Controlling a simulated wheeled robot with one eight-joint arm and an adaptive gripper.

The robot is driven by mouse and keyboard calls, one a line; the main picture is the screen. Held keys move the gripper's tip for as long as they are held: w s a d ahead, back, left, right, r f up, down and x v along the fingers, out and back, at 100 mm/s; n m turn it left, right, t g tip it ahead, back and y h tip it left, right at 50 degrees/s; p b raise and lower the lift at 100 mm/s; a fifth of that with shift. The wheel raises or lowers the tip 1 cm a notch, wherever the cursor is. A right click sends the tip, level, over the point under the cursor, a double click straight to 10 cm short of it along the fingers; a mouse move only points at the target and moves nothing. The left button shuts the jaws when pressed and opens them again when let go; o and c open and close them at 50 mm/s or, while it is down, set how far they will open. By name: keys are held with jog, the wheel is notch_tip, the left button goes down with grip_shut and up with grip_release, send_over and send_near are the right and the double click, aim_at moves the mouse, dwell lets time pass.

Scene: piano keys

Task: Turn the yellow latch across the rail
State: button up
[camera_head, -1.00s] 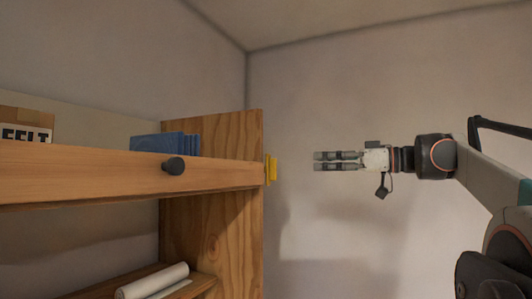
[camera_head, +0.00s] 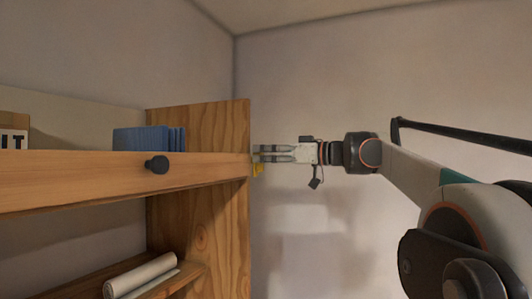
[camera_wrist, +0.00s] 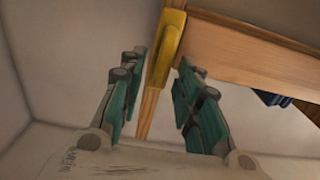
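The yellow latch (camera_wrist: 166,48) sits at the end of the wooden rail (camera_head: 95,178), against the edge of the side panel. In the wrist view it is upright, slightly tilted, and lies between and beyond my gripper's fingers. The wrist view shows the open gripper (camera_wrist: 161,62) with teal finger pads. I cannot tell whether a finger touches the latch.
A dark round knob (camera_head: 157,165) sticks out from the rail's front. Blue folders or books (camera_head: 148,139) stand behind the rail. A white roll (camera_head: 141,275) lies on the lower shelf. The wooden side panel (camera_head: 222,225) stands left of my gripper. Free space lies right of it.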

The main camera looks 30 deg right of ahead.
grip_shut()
jog(key=shift+m, duration=0.3)
jog(key=m, duration=0.5)
jog(key=d+f+m, duration=0.1)
jog(key=m, duration=0.5)
jog(key=w+m, duration=0.1)
jog(key=m, duration=0.5)
jog(key=shift+w+d+f, duration=0.1)
jog(key=shift+d+f, duration=0.15)
jog(key=shift+f, duration=0.15)
jog(key=shift+m, duration=0.3)
dwell(0.3)
